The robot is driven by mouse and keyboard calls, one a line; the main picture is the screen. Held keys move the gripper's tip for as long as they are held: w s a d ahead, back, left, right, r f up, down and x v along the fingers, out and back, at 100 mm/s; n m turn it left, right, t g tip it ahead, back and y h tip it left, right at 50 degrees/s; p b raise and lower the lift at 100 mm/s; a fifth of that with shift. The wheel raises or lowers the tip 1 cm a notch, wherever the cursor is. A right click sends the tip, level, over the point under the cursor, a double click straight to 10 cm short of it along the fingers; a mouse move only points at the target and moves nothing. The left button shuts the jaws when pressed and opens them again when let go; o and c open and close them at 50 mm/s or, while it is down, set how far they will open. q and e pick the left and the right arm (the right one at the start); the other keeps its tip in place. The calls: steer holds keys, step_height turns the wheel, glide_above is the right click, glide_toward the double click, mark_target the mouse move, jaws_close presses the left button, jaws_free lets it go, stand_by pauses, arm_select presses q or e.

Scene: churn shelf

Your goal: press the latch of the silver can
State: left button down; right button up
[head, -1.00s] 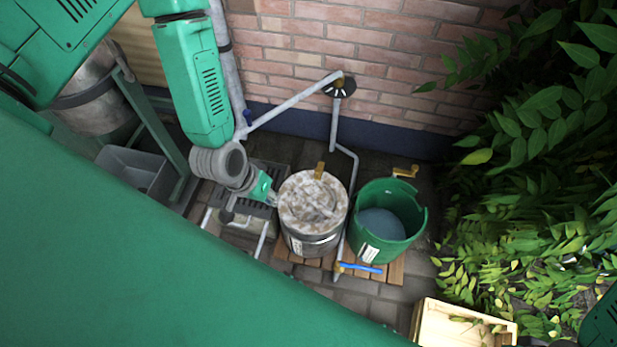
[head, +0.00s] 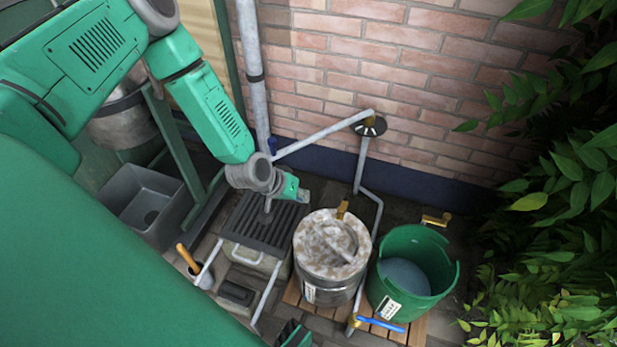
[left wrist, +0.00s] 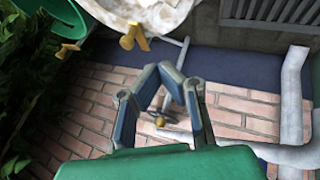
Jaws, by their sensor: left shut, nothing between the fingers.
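The silver can (head: 325,288) stands upright on a wooden slatted board, with a mottled whitish lid. Its brass latch (head: 342,209) sticks up at the lid's wall-side rim. The lid (left wrist: 165,12) and the latch (left wrist: 134,36) also show at the top of the left wrist view. My left gripper (head: 303,196) is shut and empty, just off the lid's upper-left edge and left of the latch. In the left wrist view its fingers (left wrist: 168,68) meet below the latch, apart from it in the picture.
A green bucket (head: 445,283) with its own brass fitting (head: 437,219) stands right of the can. A grey pipe (head: 364,165) runs between the can and the brick wall (head: 400,60). A blue-handled tap (head: 382,325) is in front. A dark grate (head: 262,226) lies left; leaves crowd the right.

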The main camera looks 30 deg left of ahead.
arm_select(q)
steer(key=b+x, duration=0.3)
steer(key=x, duration=0.5)
steer(key=shift+s, duration=0.15)
steer(key=shift+w+d+b, duration=0.3)
steer(key=shift+d+b, duration=0.05)
steer(key=shift+d, duration=0.25)
steer(key=shift+w+d+b, duration=0.25)
steer(key=shift+d+b, duration=0.05)
steer(key=shift+d, duration=0.3)
steer(key=shift+w+d, duration=0.25)
steer(key=shift+d, duration=0.4)
